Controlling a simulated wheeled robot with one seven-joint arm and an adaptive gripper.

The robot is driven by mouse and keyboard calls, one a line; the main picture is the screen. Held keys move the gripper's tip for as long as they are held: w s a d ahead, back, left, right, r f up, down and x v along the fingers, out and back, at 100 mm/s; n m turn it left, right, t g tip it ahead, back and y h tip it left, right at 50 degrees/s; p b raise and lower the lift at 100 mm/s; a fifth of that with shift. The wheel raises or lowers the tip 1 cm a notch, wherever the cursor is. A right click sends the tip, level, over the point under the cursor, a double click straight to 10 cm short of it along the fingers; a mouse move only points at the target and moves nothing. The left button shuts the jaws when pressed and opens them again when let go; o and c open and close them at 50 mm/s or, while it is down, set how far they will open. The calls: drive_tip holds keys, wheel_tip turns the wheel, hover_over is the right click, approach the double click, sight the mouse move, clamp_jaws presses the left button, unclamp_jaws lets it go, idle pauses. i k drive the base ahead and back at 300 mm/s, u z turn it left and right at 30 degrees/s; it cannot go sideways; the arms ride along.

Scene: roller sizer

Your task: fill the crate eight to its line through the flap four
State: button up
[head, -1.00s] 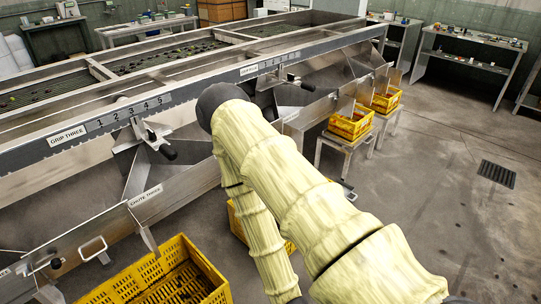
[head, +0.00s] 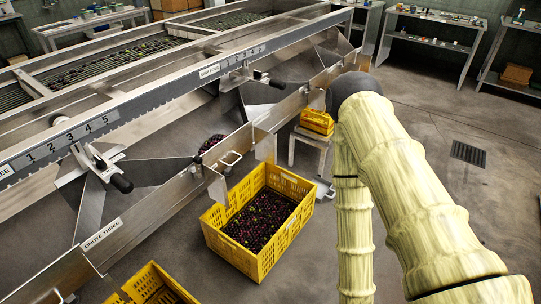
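A yellow crate (head: 218,244) stands on the floor below a steel chute outlet. A layer of dark purple fruit with some green lies in it, well below the rim. I cannot read a number or make out a fill line on it. A steel flap with a looped handle (head: 230,159) is at the outlet above the crate's back left; its label is not readable, and I cannot tell whether it is open. Dark fruit (head: 211,143) lies in the chute behind it. My arm in its cream sleeve fills the right side; my gripper is not in view.
The chute three label (head: 102,234) is at lower left, with another yellow crate (head: 150,284) below. A smaller-looking yellow crate (head: 317,121) sits on a stand behind my arm. The sizer's rail (head: 150,100) runs along the left. Floor at right is open, with a drain grate (head: 468,154).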

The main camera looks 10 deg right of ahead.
sight(225, 154)
drive_tip(key=i, duration=1)
drive_tip(key=u, duration=0.45)
